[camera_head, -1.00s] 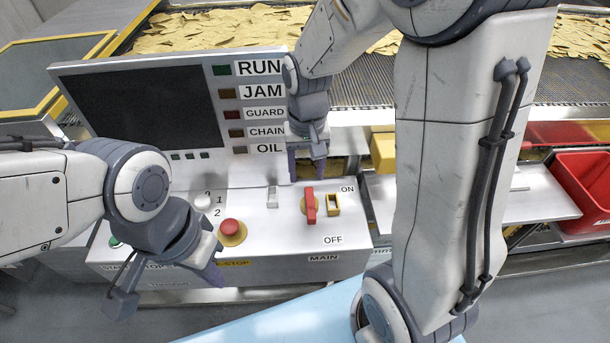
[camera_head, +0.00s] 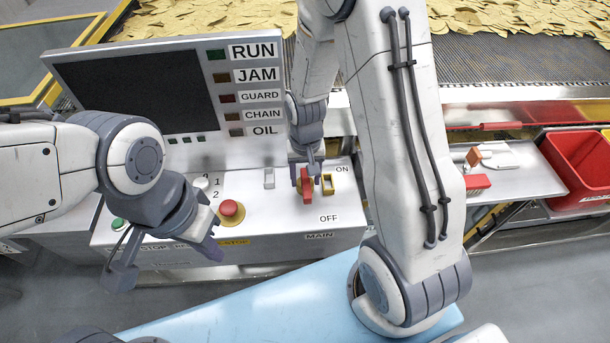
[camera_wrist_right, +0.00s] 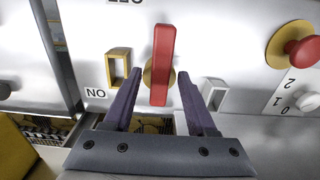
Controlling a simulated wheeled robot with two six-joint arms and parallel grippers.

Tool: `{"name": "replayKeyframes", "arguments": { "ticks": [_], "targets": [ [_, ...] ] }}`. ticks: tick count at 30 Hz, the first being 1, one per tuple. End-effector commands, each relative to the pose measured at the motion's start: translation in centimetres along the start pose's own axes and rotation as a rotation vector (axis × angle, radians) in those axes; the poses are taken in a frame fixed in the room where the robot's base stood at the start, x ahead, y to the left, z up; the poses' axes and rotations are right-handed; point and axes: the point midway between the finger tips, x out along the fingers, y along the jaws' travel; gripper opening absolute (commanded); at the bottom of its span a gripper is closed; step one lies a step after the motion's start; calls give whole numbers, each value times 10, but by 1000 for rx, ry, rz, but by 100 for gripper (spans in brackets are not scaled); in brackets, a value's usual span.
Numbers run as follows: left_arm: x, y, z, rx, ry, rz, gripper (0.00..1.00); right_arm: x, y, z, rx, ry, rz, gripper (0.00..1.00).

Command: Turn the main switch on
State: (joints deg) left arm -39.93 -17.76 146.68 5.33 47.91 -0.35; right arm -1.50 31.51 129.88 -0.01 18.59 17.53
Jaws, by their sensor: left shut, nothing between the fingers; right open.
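The main switch is a red bar handle (camera_head: 306,190) on a round yellow base, on the sloped control panel (camera_head: 285,222). Its handle stands roughly upright in the head view, with an ON label (camera_head: 342,168) at upper right and an OFF label (camera_head: 328,217) below right. In the right wrist view the red handle (camera_wrist_right: 163,50) lies between the two purple fingers of my right gripper (camera_wrist_right: 160,76). The fingers are open, with a gap visible on both sides. In the head view my right gripper (camera_head: 308,172) is over the switch. My left gripper (camera_head: 212,250) is shut and empty, in front of the panel's left part.
The screen (camera_head: 140,92) rises behind. A red bin (camera_head: 583,170) stands far right.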

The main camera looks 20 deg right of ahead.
Motion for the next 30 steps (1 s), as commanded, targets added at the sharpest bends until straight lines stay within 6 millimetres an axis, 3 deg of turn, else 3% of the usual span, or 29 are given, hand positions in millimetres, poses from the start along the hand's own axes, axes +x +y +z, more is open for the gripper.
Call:
{"name": "replayKeyframes", "arguments": {
  "ticks": [4, 6, 9, 30],
  "targets": [
    [0, 0, 0, 0, 0, 0, 0, 0, 0, 0, 0, 0, 0, 57],
    [0, 0, 0, 0, 0, 0, 0, 0, 0, 0, 0, 0, 0, 31],
    [0, 0, 0, 0, 0, 0, 0, 0, 0, 0, 0, 0, 0, 0],
    [0, 0, 0, 0, 0, 0, 0, -1, 0, 0, 0, 0, 0, 0]
  ]
}}
